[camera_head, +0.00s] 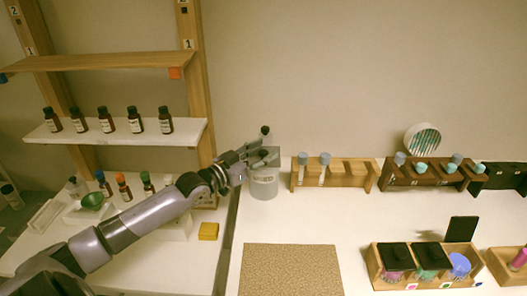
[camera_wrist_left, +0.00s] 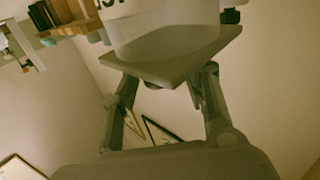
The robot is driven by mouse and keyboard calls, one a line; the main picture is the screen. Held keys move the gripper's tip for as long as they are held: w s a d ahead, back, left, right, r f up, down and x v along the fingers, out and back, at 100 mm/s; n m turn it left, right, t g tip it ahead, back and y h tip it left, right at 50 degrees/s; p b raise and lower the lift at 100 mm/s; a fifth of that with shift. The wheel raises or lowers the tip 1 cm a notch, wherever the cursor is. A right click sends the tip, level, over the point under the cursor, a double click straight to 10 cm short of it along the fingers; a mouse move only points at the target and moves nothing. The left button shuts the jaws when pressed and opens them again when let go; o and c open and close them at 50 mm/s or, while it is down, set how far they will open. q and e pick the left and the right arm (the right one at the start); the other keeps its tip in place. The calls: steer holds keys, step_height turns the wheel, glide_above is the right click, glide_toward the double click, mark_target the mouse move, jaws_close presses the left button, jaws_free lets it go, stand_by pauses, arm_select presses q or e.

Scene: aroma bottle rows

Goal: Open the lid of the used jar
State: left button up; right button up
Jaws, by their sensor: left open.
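The used jar (camera_head: 264,186) is a translucent grey container at the left end of the white counter. My left gripper (camera_head: 262,153) is at the top of the jar, with its open fingers at the height of the lid. In the left wrist view the jar (camera_wrist_left: 165,35) is a pale rounded body with part of a dark label. A flat, angular lid (camera_wrist_left: 165,70) sits against it, with a finger of my left gripper (camera_wrist_left: 165,85) on either side. I cannot tell whether the fingers touch the lid. My right gripper is not in view.
A wooden shelf (camera_head: 115,131) with several brown bottles stands left. Wooden racks (camera_head: 335,185) with vials are right of the jar. A brown mat (camera_head: 291,268) and a box of cups (camera_head: 425,284) lie in front. A yellow block (camera_head: 208,231) is near the counter gap.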

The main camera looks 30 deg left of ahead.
arm_select(q)
steer(key=shift+w+d, duration=0.1)
steer(key=shift+w, duration=0.15)
jaws_close()
stand_by(0.5)
stand_by(0.4)
